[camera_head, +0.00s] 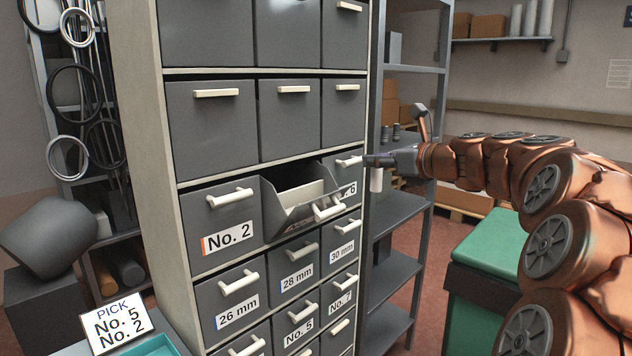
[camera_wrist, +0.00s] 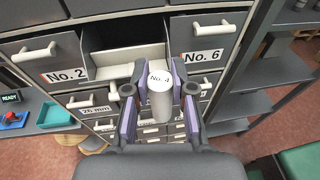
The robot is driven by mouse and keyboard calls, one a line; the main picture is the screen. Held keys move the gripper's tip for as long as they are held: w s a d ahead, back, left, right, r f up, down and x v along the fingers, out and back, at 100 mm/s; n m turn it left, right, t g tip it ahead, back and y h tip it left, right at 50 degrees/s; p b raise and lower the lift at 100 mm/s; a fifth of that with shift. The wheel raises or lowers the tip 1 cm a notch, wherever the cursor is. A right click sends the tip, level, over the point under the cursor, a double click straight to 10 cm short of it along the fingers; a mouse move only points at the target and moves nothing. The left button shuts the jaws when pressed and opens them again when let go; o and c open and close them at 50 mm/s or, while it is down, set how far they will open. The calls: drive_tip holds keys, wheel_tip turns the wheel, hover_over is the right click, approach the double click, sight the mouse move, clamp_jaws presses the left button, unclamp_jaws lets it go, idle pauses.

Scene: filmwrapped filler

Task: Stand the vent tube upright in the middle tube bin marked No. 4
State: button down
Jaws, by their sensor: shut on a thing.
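The vent tube is a pale, short cylinder, held roughly upright in my gripper (camera_head: 374,162). In the wrist view the tube (camera_wrist: 160,104) stands between the purple finger pads of my gripper (camera_wrist: 157,92), and its round top end appears to read No. 4. In the head view the tube (camera_head: 377,181) hangs below the fingers, right of the cabinet. The middle bin (camera_head: 284,222) is tipped open between No. 2 and No. 6; it also shows in the wrist view (camera_wrist: 98,43). Its front label is not readable, and a pale panel shows inside.
Shut bins No. 2 (camera_head: 230,222) and No. 6 (camera_wrist: 207,45) flank the open bin, with projecting handles. More shut bins lie above and below. A grey shelf rack (camera_head: 397,212) stands right of the cabinet, and a green-topped box (camera_head: 487,242) beyond. A pick sign (camera_head: 116,322) stands lower left.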

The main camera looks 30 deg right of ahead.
drive_tip(key=a+p+x, duration=0.1)
drive_tip(key=x, duration=0.4)
drive_tip(key=a+r+p+x, duration=0.1)
drive_tip(key=x, duration=0.5)
drive_tip(key=a+r+p+x, duration=0.1)
drive_tip(key=x, duration=0.4)
drive_tip(key=shift+w+r, duration=0.1)
drive_tip(key=shift+w, duration=0.3)
drive_tip(key=shift+f, duration=2.75)
drive_tip(key=shift+w+f, duration=0.15)
drive_tip(key=shift+f, duration=0.2)
drive_tip(key=shift+f, duration=0.2)
drive_tip(key=c, duration=1)
unclamp_jaws()
drive_tip(key=shift+r, duration=0.1)
drive_tip(key=shift+r, duration=0.15)
drive_tip(key=b+v, duration=0.2)
drive_tip(key=v, duration=1)
